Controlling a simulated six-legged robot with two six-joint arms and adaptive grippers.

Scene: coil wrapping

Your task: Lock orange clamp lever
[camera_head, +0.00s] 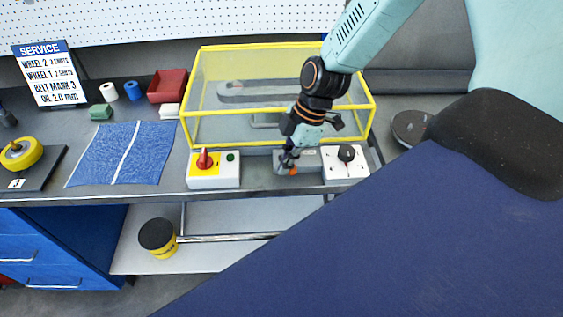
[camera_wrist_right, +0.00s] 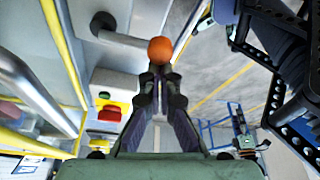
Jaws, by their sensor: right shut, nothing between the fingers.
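The orange clamp lever's ball knob (camera_head: 293,171) shows at the front of the bench, just beside my right gripper (camera_head: 287,163). In the right wrist view the orange knob (camera_wrist_right: 160,50) sits at the end of a grey lever arm (camera_wrist_right: 125,39) that comes in from the upper left. My right gripper (camera_wrist_right: 158,78) is shut and empty, its fingertips pointing at the knob and very close to it. I cannot tell whether they touch. The lever's base is partly hidden behind the gripper in the head view. My left gripper is not in view.
A yellow-framed clear guard (camera_head: 220,106) stands behind the lever. A red rotary switch (camera_head: 205,160) on a yellow and white box is to the left, and a white box with a black knob (camera_head: 346,153) is to the right. A blue cloth (camera_head: 122,153) lies farther left.

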